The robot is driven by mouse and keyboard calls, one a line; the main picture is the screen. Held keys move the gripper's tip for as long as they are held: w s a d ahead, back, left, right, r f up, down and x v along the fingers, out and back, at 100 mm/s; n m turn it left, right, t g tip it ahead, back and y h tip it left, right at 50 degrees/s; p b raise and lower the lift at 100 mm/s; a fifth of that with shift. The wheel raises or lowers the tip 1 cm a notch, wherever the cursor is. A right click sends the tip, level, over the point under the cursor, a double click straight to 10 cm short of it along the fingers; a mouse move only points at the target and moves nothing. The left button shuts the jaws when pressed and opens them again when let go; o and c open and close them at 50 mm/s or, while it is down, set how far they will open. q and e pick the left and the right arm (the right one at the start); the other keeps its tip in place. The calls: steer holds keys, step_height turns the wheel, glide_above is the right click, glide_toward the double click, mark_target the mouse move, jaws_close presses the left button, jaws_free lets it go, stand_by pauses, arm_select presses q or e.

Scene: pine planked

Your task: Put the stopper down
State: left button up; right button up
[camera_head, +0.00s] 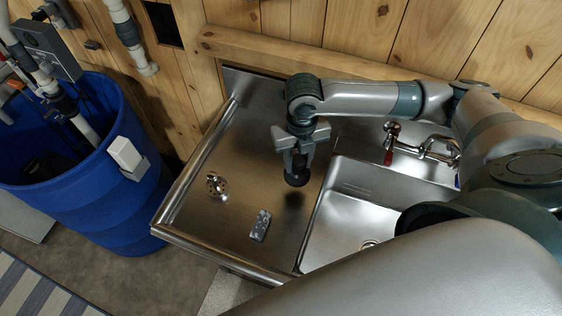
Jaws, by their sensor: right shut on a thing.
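My right gripper (298,158) reaches in from the right, points down and is shut on a dark round stopper (297,180). The stopper is over the bare steel drainboard (250,150), left of the sink basin (350,210). A dark shadow lies on the steel just below the stopper, and it seems to hang a little above the surface. The fingers partly hide its top. My left gripper is not in view.
A metal strainer-like piece (216,184) and a small grey block (260,226) lie on the drainboard. A tap (425,148) with a red handle stands behind the basin. A blue barrel (110,195) stands at the left. The drainboard has a raised left rim.

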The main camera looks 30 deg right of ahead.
steer(key=w+a+f+b, duration=0.1)
steer(key=w+f+b, duration=0.2)
steer(key=w, duration=0.3)
steer(key=shift+a+f, duration=0.15)
steer(key=shift+f, duration=0.15)
step_height(320, 180, down, 4)
steer(key=b, duration=0.5)
steer(key=o, duration=1.1)
steer(key=shift+f, duration=0.15)
